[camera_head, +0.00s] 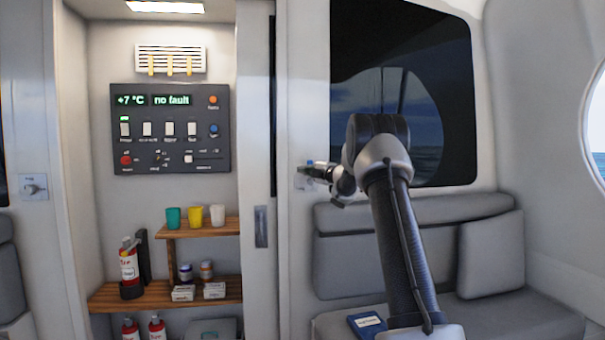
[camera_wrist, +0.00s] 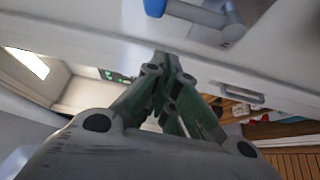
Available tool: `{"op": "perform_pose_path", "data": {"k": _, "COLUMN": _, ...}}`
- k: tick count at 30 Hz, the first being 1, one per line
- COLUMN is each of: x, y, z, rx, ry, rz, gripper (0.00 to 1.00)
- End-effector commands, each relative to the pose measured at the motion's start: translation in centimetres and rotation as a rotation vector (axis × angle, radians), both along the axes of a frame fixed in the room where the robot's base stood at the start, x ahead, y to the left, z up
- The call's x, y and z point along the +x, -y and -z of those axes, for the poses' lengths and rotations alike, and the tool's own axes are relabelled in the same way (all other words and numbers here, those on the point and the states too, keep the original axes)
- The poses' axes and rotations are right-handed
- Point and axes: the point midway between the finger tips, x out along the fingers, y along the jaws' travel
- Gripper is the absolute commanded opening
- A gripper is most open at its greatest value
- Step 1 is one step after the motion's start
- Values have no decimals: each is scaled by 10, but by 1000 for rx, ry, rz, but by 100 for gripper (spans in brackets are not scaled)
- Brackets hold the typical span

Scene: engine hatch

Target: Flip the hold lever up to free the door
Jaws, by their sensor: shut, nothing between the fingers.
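The hold lever (camera_wrist: 203,14) is a grey metal arm with a blue tip, at the top of the wrist view. It is mounted on a pale wall panel; which way it points upright is hard to tell. In the head view only a small blue bit (camera_head: 310,162) shows beside my gripper (camera_head: 306,170), which hides most of it. My gripper also shows in the wrist view (camera_wrist: 163,62), its fingers shut and empty, apart from the lever in that picture. The door (camera_head: 257,130) is a narrow white panel with a recessed grey pull (camera_head: 261,227), left of the lever.
A control panel (camera_head: 170,128) reading "no fault" is in the recess at left. Below it, wooden shelves (camera_head: 110,294) hold cups, jars and a red extinguisher (camera_head: 129,262). A grey bench (camera_head: 500,318) with a blue book (camera_head: 366,324) is at right. Another wall fitting (camera_head: 33,187) is far left.

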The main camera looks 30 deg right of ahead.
Motion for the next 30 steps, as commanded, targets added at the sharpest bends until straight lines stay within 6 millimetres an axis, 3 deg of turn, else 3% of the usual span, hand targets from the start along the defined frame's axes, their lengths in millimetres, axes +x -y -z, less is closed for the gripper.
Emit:
{"op": "perform_pose_path", "data": {"k": 4, "x": -30, "y": 6, "z": 0, "rx": 0, "ry": -2, "rz": -2, "gripper": 0}}
{"op": "perform_pose_path", "data": {"k": 10, "x": -55, "y": 12, "z": 1, "rx": 0, "ry": -2, "rz": -3, "gripper": 0}}
{"op": "perform_pose_path", "data": {"k": 30, "x": -60, "y": 13, "z": 1, "rx": 6, "ry": -3, "rz": -4, "gripper": 0}}
